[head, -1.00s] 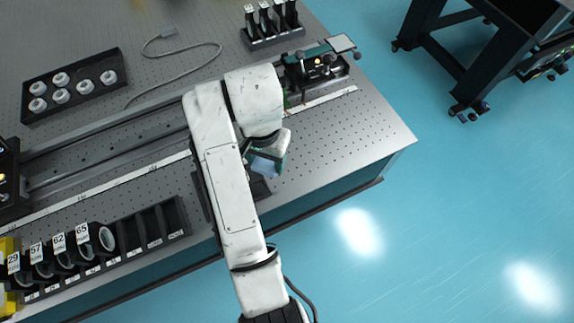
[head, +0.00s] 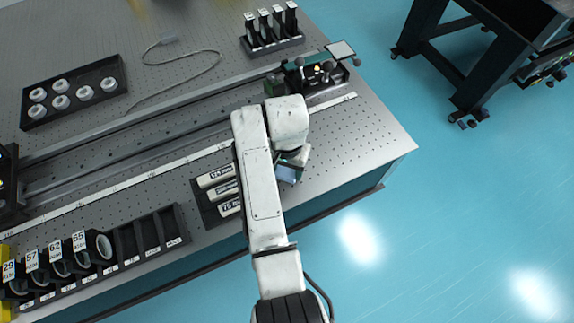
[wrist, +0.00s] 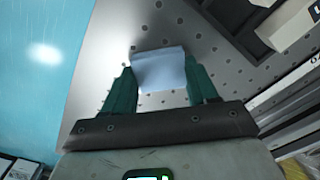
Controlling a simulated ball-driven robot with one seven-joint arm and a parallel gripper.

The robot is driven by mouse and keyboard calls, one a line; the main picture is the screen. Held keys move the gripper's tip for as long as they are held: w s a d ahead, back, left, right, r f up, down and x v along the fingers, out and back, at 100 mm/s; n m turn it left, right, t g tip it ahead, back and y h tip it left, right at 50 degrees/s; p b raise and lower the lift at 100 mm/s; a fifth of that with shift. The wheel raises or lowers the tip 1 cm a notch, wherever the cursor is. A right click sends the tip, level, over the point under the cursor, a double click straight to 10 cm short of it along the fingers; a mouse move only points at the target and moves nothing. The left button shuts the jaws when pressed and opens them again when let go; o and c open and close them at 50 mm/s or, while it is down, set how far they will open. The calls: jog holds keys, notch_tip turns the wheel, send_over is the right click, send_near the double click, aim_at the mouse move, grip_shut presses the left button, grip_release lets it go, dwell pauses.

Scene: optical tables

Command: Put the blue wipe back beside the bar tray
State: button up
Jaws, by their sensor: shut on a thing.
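The blue wipe (wrist: 160,70) is a pale blue folded cloth between the two green fingers of my gripper (wrist: 162,88) in the wrist view. My gripper is shut on it, over the perforated table top. In the head view the wipe (head: 287,174) shows just beyond my arm, near the table's front right edge. The bar tray (head: 210,213) is a dark tray with several white labelled bars, just left of my arm, which hides its right part. A corner of a dark tray (wrist: 252,35) with a pale bar shows at the upper right of the wrist view.
A rack of labelled black rings (head: 150,240) stands left of the bar tray. A rail with a stage (head: 312,72) runs behind. A tray of white rings (head: 75,95) and a dark holder (head: 272,40) stand farther back. The table's right corner (head: 375,140) is bare.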

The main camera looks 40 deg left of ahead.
aim_at(287, 170)
jog(key=shift+f, duration=0.1)
jog(key=o, duration=1.1)
notch_tip(287, 170, up, 12)
jog(key=shift+r, duration=0.15)
